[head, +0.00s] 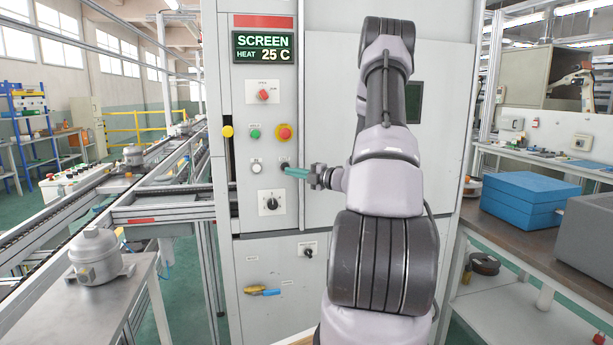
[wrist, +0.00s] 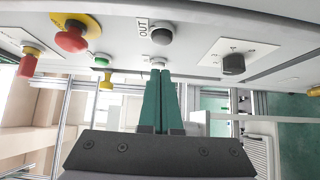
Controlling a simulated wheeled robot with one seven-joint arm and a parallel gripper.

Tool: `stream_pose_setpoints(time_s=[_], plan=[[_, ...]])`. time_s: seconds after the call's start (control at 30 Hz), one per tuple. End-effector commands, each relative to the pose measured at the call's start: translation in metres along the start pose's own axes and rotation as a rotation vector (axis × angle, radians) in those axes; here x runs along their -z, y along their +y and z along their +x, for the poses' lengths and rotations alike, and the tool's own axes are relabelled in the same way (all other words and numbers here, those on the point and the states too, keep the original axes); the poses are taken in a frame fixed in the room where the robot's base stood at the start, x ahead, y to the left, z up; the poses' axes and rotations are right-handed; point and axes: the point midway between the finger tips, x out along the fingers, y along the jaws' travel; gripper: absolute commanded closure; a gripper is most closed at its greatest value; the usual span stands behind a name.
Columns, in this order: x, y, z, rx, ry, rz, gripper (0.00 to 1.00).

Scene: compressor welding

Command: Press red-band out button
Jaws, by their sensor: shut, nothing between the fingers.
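The grey control panel with a red band (head: 263,21) along its top stands left of my arm in the head view. My gripper (head: 284,170) is shut and empty, its teal fingers pointing left at the panel's lower button pair. In the wrist view the fingertips (wrist: 158,73) are pressed together. A dark round button (wrist: 161,36) beside the OUT label (wrist: 142,31) lies just above them in that picture. A pale button (wrist: 157,62) shows right behind the tips; it is the left white button (head: 257,168) in the head view. I cannot tell whether the fingertips touch anything.
An emergency stop (head: 285,133), a green button (head: 255,134), a red knob (head: 264,95) and a black rotary knob (head: 271,203) surround the pair. The screen (head: 264,47) reads HEAT 25 C. A conveyor (head: 150,198) runs left; a workbench (head: 520,240) stands right.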

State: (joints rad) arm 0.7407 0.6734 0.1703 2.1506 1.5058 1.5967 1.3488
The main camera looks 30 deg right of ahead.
Motion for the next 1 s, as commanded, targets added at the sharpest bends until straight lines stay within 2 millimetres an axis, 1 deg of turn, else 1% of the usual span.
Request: stream_pose_setpoints(time_s=[0.03, 0.2, 0.37, 0.67, 0.87, 1.0], plan=[[-0.009, 0.0, 0.005, -0.001, -0.002, -0.003, 1.0], [-0.023, 0.0, 0.019, -0.001, -0.002, -0.002, 1.0], [-0.028, 0.0, 0.023, -0.001, -0.002, 0.0, 1.0], [-0.028, 0.0, 0.024, 0.0, -0.002, 0.0, 1.0], [-0.04, 0.0, 0.037, 0.0, -0.001, -0.002, 1.0], [-0.043, 0.001, 0.038, -0.003, -0.005, -0.003, 1.0]])
